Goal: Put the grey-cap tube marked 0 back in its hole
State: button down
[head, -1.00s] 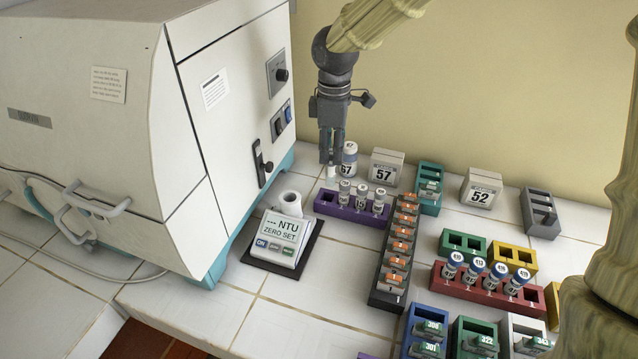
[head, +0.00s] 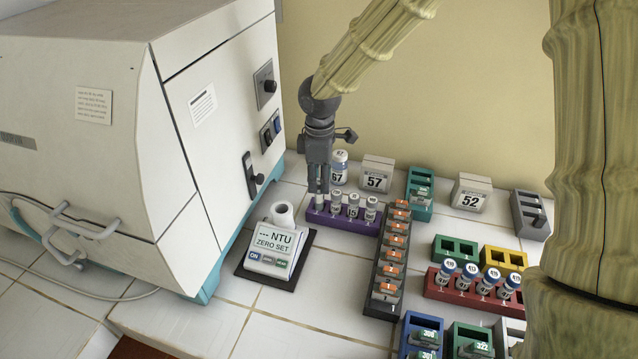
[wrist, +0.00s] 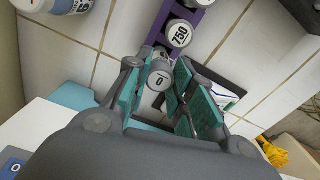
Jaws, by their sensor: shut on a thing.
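The grey-cap tube marked 0 (wrist: 160,77) shows between my finger pads in the wrist view. My gripper (wrist: 165,90) is shut on it. In the head view my gripper (head: 319,190) points down over the left end of the purple rack (head: 350,224), and the pale tube shows just below the fingertips. The tube is upright at the rack's leftmost place; whether it is seated in the hole cannot be told. Several grey-cap tubes (head: 353,206) stand in the rack to its right. One marked 750 (wrist: 178,33) shows in the wrist view.
The NTU meter (head: 275,249) stands on a dark base in front of the rack. The incubator (head: 180,130) is to the left. A dark rack with orange-topped pieces (head: 381,300) is at the right.

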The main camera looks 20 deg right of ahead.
jog(key=shift+f, duration=0.95)
jog(key=shift+f, duration=0.3)
jog(key=c, duration=1.2)
grip_release()
jog(key=shift+c, duration=0.2)
jog(key=shift+r, duration=0.1)
notch_tip(320, 180, up, 12)
jog(key=b, duration=0.1)
jog(key=shift+r, duration=0.25)
